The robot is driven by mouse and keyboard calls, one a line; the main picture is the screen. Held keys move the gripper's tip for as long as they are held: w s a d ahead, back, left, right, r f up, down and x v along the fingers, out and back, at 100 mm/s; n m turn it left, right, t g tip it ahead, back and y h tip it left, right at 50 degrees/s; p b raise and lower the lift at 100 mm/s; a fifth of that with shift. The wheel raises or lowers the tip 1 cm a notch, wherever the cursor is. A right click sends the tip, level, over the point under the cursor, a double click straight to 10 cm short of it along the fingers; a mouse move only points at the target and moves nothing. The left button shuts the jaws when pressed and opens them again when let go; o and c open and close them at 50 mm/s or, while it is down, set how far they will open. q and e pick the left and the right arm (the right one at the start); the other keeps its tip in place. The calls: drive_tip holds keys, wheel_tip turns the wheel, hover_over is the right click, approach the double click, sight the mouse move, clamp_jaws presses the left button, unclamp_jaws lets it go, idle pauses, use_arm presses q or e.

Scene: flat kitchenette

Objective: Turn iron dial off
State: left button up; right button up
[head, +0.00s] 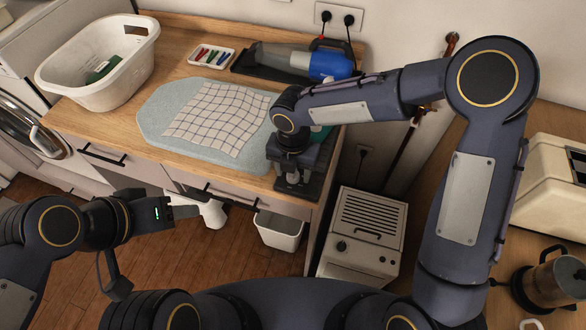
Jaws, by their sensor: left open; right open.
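The iron is mostly hidden behind my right gripper and wrist. A teal part that seems to belong to the iron (321,133) shows just to the right of the wrist, at the counter's right end. Its dial cannot be made out. My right gripper (291,181) points down over a dark base at the right edge of the ironing mat (158,108). It is open, and whether it touches the iron cannot be told. My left gripper (190,207) is open and empty, in front of the drawers and away from the iron.
A checked cloth (220,115) lies on the mat. A white laundry basket (99,65) stands at the left. A tray of coloured pegs (211,57) and a blue handheld vacuum (331,66) lie behind. A white bin (279,231) and a cream heater (362,232) stand below.

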sight(296, 174)
wheel_tip(296, 174, up, 8)
drive_tip(key=shift+f+b, duration=0.1)
drive_tip(key=shift+b, duration=0.3)
idle(0.5)
drive_tip(key=shift+d+r+m, duration=0.2)
drive_tip(key=shift+d+m, duration=0.1)
drive_tip(key=shift+d, duration=0.05)
drive_tip(key=s+d+r+m+t+y, duration=0.1)
drive_tip(key=s+d+r+m, duration=0.25)
drive_tip(key=d+m, duration=0.4)
drive_tip(key=s+d+r+m+t, duration=0.1)
drive_tip(key=s+d+r+m, duration=0.25)
drive_tip(key=d+m, duration=0.4)
drive_tip(key=s+d+m+t+y, duration=0.1)
drive_tip(key=s+d+m, duration=0.1)
drive_tip(key=s+m, duration=0.3)
drive_tip(key=s+d+f+m+t+y, duration=0.1)
drive_tip(key=s+m, duration=0.5)
drive_tip(key=m, duration=0.7)
drive_tip(key=shift+d+f+m+t+y, duration=0.3)
drive_tip(key=shift+d+m+t+y, duration=0.1)
drive_tip(key=shift+d+t, duration=0.5)
